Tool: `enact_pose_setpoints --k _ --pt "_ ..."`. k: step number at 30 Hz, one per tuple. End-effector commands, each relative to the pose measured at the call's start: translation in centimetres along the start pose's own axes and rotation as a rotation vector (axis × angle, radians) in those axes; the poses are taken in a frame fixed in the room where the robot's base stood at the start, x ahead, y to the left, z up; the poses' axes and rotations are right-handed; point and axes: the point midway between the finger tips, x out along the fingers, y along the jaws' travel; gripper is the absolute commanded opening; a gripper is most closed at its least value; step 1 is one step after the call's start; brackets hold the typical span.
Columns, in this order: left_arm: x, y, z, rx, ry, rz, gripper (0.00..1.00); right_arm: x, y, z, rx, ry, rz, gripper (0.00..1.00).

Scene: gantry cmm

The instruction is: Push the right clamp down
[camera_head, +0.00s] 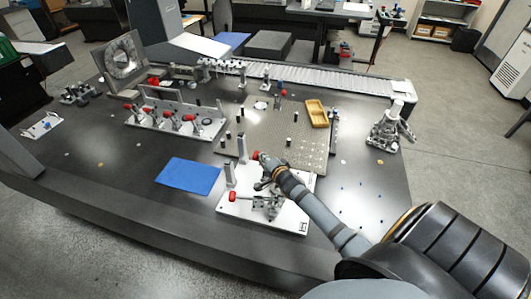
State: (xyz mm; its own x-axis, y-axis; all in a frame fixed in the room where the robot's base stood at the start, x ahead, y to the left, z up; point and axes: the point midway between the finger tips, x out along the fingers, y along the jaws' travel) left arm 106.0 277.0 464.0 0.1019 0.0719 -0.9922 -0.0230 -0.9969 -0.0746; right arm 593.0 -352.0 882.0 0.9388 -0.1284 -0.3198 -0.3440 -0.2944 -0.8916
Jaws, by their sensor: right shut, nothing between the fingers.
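A white base plate (287,222) with toggle clamps lies near the front edge of the dark table. One clamp's red handle (234,197) lies low, pointing left, near the plate's left side. Another red handle tip (256,155) shows just beyond my right gripper; most of that clamp is hidden behind the gripper and wrist. My right gripper (268,168) is shut and empty, at or very close to this second handle. I cannot tell whether they touch. My left gripper is not in view.
A perforated plate (305,150) with short pins and a yellow tray (317,113) lies behind. A blue mat (188,176) lies left. Another fixture with several red-handled clamps (176,122) stands back left. A metal device (390,130) stands at right.

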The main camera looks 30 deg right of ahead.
Motion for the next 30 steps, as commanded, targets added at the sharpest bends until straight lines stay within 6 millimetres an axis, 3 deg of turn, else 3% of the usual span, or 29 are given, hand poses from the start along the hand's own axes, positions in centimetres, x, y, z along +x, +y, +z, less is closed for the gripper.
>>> enact_pose_setpoints --k 1,3,10,17,30 --pt "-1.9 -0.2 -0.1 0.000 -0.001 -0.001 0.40 -0.1 -1.2 -0.1 -0.017 0.000 0.022 0.00" --pt "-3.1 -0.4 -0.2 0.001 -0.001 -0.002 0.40 0.2 -1.4 0.2 -0.060 -0.001 0.066 0.00" --pt "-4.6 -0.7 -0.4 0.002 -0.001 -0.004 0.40 1.9 -1.2 2.0 -0.215 -0.002 0.220 0.00" --pt "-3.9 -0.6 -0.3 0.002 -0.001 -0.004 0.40 3.6 -0.8 3.7 -0.371 -0.003 0.373 0.00" --pt "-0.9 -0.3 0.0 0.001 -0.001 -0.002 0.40 5.7 0.4 5.8 -0.596 -0.002 0.598 0.00"
